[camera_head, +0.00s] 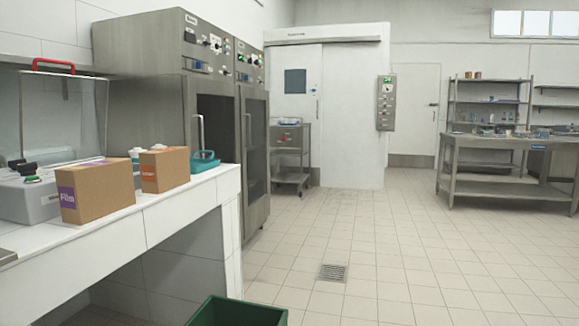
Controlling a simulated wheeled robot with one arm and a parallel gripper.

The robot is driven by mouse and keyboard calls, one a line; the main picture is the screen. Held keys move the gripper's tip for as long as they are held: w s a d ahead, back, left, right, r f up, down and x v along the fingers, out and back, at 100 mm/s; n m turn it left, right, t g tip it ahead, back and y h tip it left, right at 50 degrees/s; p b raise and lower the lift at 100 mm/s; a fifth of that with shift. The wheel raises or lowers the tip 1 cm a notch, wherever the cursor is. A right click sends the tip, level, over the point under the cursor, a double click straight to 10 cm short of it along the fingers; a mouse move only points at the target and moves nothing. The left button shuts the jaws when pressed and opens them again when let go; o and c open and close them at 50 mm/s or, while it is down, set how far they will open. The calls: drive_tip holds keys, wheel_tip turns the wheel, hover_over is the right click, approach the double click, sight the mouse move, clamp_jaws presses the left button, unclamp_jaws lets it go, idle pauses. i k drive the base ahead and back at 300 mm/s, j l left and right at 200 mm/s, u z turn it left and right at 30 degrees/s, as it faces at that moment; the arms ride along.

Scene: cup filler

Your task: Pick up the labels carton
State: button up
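Two brown cardboard cartons stand on the white counter (150,222) at the left. The nearer carton (98,192) has a purple patch that reads "Film". The farther, smaller carton (171,169) has an orange patch on its front; its lettering is too small to read surely, so I cannot confirm that it says labels. Both are upright, with a small gap between them, close to the counter's front edge. My gripper is not in view.
A grey machine (30,198) with a clear cover stands behind the film carton. A teal item (205,161) sits right of the smaller carton. A green bin (238,312) stands on the floor below. Steel cabinets (160,75) rise beyond. The tiled floor to the right is open.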

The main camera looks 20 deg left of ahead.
sight(162, 170)
drive_tip(key=i+l, duration=0.6)
drive_tip(key=i+l+z, duration=0.1)
drive_tip(key=i+l, duration=0.45)
drive_tip(key=i, duration=0.15)
drive_tip(key=i+j+u, duration=0.15)
drive_tip(key=i+u, duration=0.3)
drive_tip(key=i, duration=0.15)
drive_tip(key=i+u, duration=0.45)
drive_tip(key=i, duration=0.2)
drive_tip(key=i+l+u, duration=0.45)
drive_tip(key=i, duration=0.15)
drive_tip(key=j, duration=0.1)
